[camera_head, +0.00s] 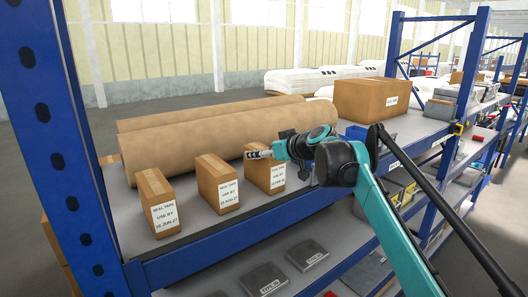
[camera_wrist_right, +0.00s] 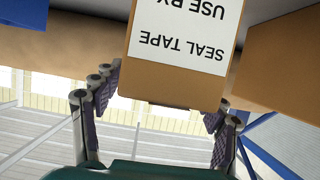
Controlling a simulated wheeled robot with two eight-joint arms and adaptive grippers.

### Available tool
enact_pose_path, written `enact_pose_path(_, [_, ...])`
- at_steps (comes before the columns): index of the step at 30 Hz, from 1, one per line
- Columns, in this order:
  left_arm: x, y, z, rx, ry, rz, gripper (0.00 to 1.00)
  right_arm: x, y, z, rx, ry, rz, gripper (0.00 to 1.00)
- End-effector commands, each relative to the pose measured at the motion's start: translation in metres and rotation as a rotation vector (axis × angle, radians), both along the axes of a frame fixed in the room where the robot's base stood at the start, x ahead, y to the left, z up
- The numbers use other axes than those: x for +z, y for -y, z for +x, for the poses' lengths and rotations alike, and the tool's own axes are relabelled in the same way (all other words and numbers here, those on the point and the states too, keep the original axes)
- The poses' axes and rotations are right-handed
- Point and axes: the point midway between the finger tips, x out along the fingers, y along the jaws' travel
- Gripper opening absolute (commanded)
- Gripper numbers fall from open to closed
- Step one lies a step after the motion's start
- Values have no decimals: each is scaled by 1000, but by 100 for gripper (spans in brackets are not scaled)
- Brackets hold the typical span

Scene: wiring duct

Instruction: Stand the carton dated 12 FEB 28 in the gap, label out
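Three brown cartons with white SEAL TAPE labels facing out stand upright on the shelf. The left carton (camera_head: 157,203) appears dated 16 JUN 27, and the middle carton (camera_head: 217,184) appears dated in AUG 27. The right carton (camera_head: 279,181) has a date too small to read surely, and my arm partly covers it. My right gripper (camera_head: 257,153) is at this carton's upper front. In the right wrist view, upside down, the open fingers (camera_wrist_right: 165,100) flank a carton (camera_wrist_right: 160,85); contact is unclear and its date is cut off. My left gripper is not in view.
Large brown rolls (camera_head: 200,141) lie behind the cartons. A wide box (camera_head: 372,97) stands farther right. A blue upright (camera_head: 68,130) borders the left, and a blue beam (camera_head: 190,262) runs along the front. Bare shelf shows between cartons. Dark flat items (camera_head: 264,280) lie below.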

Motion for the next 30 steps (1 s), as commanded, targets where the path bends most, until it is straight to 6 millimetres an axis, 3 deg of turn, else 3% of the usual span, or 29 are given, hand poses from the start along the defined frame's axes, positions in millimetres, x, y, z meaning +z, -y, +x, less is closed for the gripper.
enact_pose_path(8, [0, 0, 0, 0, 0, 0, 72, 4, 3, -4, -1, 0, 0, 72])
enact_pose_path(21, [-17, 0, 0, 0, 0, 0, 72, 37, 51, -70, -3, -1, 1, 72])
enact_pose_path(30, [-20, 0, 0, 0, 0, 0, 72, 48, 65, -90, 0, -1, 1, 72])
